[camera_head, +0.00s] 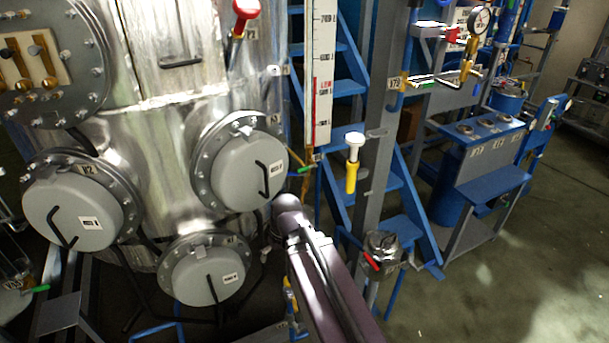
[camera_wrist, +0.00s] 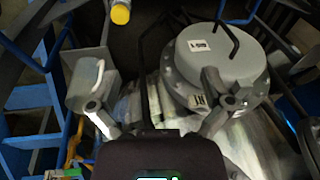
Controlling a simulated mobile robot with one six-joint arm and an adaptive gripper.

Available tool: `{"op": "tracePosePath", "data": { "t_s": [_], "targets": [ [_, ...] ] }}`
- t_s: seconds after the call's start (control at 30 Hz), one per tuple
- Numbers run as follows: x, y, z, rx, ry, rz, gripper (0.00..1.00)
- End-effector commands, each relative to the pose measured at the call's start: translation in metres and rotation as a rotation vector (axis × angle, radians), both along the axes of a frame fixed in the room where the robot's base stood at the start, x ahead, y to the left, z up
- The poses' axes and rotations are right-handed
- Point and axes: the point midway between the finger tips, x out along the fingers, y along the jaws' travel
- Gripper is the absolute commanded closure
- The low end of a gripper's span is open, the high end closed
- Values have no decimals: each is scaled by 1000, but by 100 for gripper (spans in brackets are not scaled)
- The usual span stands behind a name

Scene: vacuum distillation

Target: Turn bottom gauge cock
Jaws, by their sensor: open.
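The tall white level gauge (camera_head: 322,70) with a red lower scale stands beside the metal vessel in the head view. My arm reaches up from the bottom of the head view and ends just below and left of this cock; my gripper is hidden there. In the wrist view my gripper (camera_wrist: 155,108) is open, its two fingers wide apart with nothing held between them. A green piece (camera_wrist: 66,173) shows at the lower left edge; I cannot tell if it is the cock handle.
The vessel (camera_head: 150,135) has grey round covers with bent handles; one cover (camera_wrist: 220,55) is close to the right finger in the wrist view. Open floor (camera_head: 500,270) lies further right.

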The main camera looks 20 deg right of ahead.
Motion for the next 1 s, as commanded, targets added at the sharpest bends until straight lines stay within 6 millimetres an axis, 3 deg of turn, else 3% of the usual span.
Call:
{"op": "tracePosePath", "data": {
  "t_s": [0.03, 0.2, 0.47, 0.7, 1.0],
  "targets": [
    [10, -1, -10, 38, -41, 22, 0],
    [47, -1, -18, 184, -253, 114, 0],
    [109, -28, -10, 308, -671, 172, 0],
    [151, -89, 8, 274, -1054, 108, 0],
    [171, -186, 22, 101, -1366, -71, 0]
  ]
}}
